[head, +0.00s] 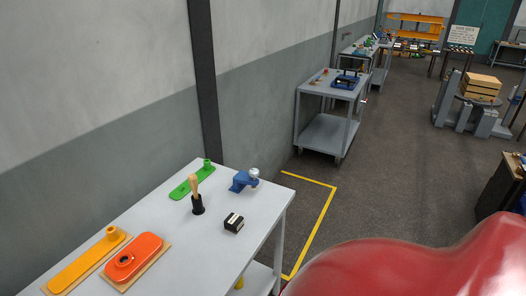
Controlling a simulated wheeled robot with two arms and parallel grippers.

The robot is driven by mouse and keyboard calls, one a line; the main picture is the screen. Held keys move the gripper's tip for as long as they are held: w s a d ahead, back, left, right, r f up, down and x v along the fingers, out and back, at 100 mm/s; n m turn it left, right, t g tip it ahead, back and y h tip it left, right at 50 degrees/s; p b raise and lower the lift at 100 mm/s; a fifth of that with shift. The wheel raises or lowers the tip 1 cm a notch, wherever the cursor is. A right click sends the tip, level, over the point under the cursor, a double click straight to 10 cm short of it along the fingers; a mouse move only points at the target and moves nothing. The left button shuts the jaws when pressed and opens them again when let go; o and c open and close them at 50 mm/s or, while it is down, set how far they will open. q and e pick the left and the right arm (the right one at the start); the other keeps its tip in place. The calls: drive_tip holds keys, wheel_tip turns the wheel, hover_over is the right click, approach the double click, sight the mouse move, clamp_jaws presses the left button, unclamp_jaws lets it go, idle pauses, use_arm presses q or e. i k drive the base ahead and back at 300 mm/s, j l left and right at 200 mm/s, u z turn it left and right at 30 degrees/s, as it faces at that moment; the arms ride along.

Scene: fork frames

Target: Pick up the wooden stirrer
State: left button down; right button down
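A wooden stirrer (195,184) stands upright in a small black holder (198,206) on the grey table (172,240) at the lower left. Its light wooden upper part sticks out and its lower end is hidden inside the holder. Neither of my grippers shows in the head view. A large red rounded surface fills the lower right and hides the floor there.
On the same table are a green part (187,186), a blue part (244,180), a black block (234,222), an orange plate (134,258) and a yellow plate (86,262). A wall (100,90) runs behind it. A grey cart (326,132) stands farther back.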

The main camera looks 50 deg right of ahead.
sight(192, 179)
drive_tip(key=z, duration=1.05)
drive_tip(key=u, duration=2.2)
drive_tip(key=z, duration=2.2)
drive_tip(key=i+l+u, duration=0.1)
drive_tip(key=l+u, duration=0.2)
drive_tip(key=l, duration=0.2)
drive_tip(key=i+l+u, duration=0.1)
drive_tip(key=l+u, duration=0.25)
drive_tip(key=l, duration=0.2)
